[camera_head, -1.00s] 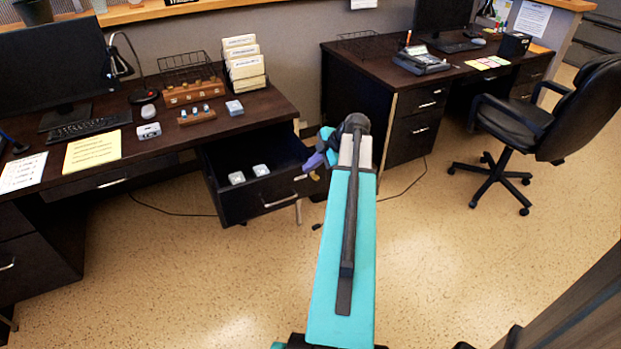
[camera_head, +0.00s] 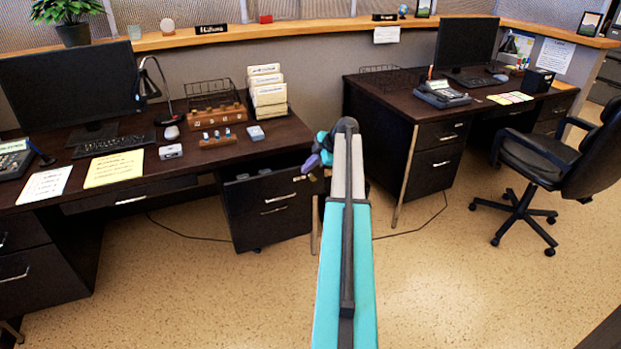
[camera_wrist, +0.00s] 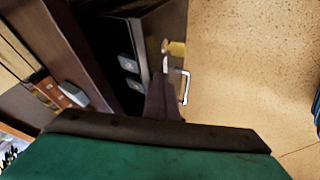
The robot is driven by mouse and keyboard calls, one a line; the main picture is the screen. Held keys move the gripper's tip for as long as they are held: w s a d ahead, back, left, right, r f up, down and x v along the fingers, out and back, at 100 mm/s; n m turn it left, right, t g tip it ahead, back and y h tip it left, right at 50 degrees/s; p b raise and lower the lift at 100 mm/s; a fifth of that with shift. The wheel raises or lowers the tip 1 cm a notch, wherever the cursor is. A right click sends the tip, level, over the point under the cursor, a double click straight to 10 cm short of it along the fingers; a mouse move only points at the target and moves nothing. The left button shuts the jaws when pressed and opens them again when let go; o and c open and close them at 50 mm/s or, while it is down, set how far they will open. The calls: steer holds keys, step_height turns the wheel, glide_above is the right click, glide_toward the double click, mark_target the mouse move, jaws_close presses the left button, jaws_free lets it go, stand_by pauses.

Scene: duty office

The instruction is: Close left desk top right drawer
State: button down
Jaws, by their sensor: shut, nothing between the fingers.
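The left desk's top right drawer (camera_head: 262,189) is dark and partly pulled out, its front standing forward of the desk top. Two small pale blocks (camera_wrist: 128,74) lie inside it in the wrist view. Its metal handle (camera_wrist: 186,88) is on the front face, with a brass-coloured lock or key (camera_wrist: 177,47) near the upper corner. My gripper (camera_wrist: 163,92) is shut and empty, its purple fingers at the drawer front beside the handle. In the head view my gripper (camera_head: 313,164) is at the drawer's right end. I cannot tell whether it touches the front.
The left desk (camera_head: 230,150) carries a file holder (camera_head: 268,95), a wooden rack (camera_head: 216,121), papers and a monitor. The right desk (camera_head: 395,100) stands beyond a gap. An office chair (camera_head: 545,165) is at the right. The floor in front is clear.

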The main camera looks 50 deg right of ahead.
steer(key=w+d, duration=0.3)
steer(key=w, duration=0.4)
steer(key=shift+w+d+b, duration=0.15)
steer(key=shift+d+b, duration=0.2)
steer(key=shift+b, duration=0.05)
steer(key=s+a, duration=0.1)
steer(key=s, duration=0.1)
steer(key=s+a, duration=0.1)
steer(key=shift+s+a+b, duration=0.15)
steer(key=shift+s+b, duration=0.2)
steer(key=v, duration=1)
steer(key=shift+d, duration=0.25)
steer(key=c, duration=2.5)
jaws_free()
